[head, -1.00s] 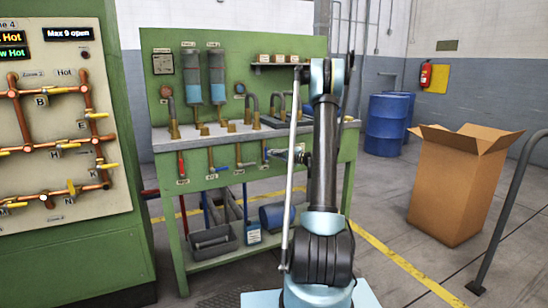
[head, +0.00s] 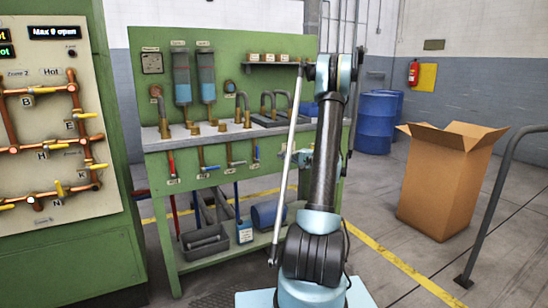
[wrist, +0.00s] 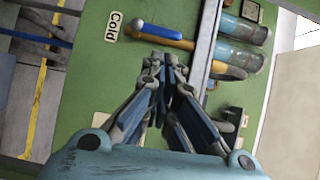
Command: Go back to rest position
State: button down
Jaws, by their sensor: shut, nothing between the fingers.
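My gripper (wrist: 165,68) shows in the wrist view with its fingers together and nothing between them. It points toward the green workbench, near a blue-handled valve (wrist: 185,36) and a "Cold" label (wrist: 113,27); I cannot tell the distance to them. In the head view my arm (head: 325,150) stands upright in front of the right part of the green workbench (head: 160,215). The gripper itself is mostly hidden behind the arm there.
Pipes and valves line the workbench, with a grey bin (head: 205,242) on its lower shelf. A green valve cabinet (head: 120,130) stands left. A cardboard box (head: 440,190), blue barrels (head: 376,125) and a grey rail (head: 490,210) stand right. Floor between bench and box is clear.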

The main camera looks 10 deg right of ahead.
jog(key=s+a+r+n+g+h, duration=0.15)
jog(key=s+a, duration=0.25)
jog(key=s, duration=0.4)
jog(key=s+a+r+n+g+h, duration=0.1)
jog(key=s+a+g+h, duration=0.3)
jog(key=s, duration=0.5)
jog(key=s+a+r+n+g+h, duration=0.1)
jog(key=s+a+n, duration=0.1)
jog(key=s+a, duration=0.45)
jog(key=s+d+f+n+h, duration=0.1)
jog(key=s+d+f+h, duration=0.1)
jog(key=s, duration=0.7)
jog(key=s+d+f+n+g+h, duration=0.1)
jog(key=s+d+f+h, duration=0.2)
jog(key=s, duration=0.6)
jog(key=s+d+f+n+g+h, duration=0.1)
jog(key=s+d+f+h, duration=0.1)
jog(key=s, duration=0.8)
notch_tip(320, 180, down, 2)
jog(key=shift+d+f, duration=0.25)
jog(key=shift+d, duration=0.2)
jog(key=shift+h, duration=0.25)
jog(key=shift+w+f, duration=0.2)
jog(key=shift+w, duration=0.2)
